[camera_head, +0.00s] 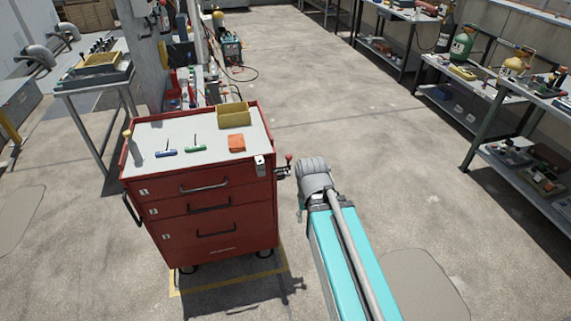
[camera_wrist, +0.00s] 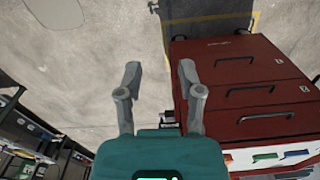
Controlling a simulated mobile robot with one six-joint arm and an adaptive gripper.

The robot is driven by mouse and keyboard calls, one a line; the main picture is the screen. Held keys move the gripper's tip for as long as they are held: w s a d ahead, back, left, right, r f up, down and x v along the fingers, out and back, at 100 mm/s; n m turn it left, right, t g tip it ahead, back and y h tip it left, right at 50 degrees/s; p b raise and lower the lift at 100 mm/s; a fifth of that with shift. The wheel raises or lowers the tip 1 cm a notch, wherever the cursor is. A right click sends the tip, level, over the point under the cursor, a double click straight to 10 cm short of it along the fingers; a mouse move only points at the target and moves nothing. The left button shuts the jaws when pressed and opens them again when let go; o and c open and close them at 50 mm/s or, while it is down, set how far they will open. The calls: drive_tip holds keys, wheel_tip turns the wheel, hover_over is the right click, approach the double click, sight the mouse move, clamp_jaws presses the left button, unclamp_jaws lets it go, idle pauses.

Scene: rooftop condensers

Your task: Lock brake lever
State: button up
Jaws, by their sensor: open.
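The red tool cart (camera_head: 215,205) stands left of my arm in the head view. A small lever with a red knob (camera_head: 288,158) sticks out from the upper part of its right side; I take it for the brake lever. In the wrist view the cart (camera_wrist: 225,95) fills the right side, upside down. My gripper (camera_wrist: 159,74) is open and empty, its two fingers apart over the floor beside the cart. A small dark fitting (camera_wrist: 168,117) on the cart's side shows between the finger bases, partly hidden by the gripper body. The head view mostly hides the gripper behind my arm.
The cart top holds a yellow bin (camera_head: 234,115), an orange block (camera_head: 236,143) and small tools. A workbench (camera_head: 97,85) stands at left, loaded shelves (camera_head: 520,165) at right. The floor (camera_head: 350,130) between cart and shelves is clear.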

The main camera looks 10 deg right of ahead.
drive_tip(key=shift+w, duration=0.3)
drive_tip(key=shift+c, duration=1)
drive_tip(key=w, duration=0.5)
drive_tip(key=w+t, duration=0.1)
drive_tip(key=w, duration=0.4)
drive_tip(key=w+t, duration=0.1)
drive_tip(key=w, duration=0.4)
drive_tip(key=shift+w+d, duration=0.2)
drive_tip(key=shift+d, duration=0.1)
clamp_jaws()
drive_tip(key=w+d+r+m+t+b, duration=0.1)
drive_tip(key=w+t, duration=0.3)
drive_tip(key=w, duration=2)
drive_tip(key=shift+d+r, duration=0.3)
drive_tip(key=shift+d, duration=0.05)
drive_tip(key=shift+w, duration=0.1)
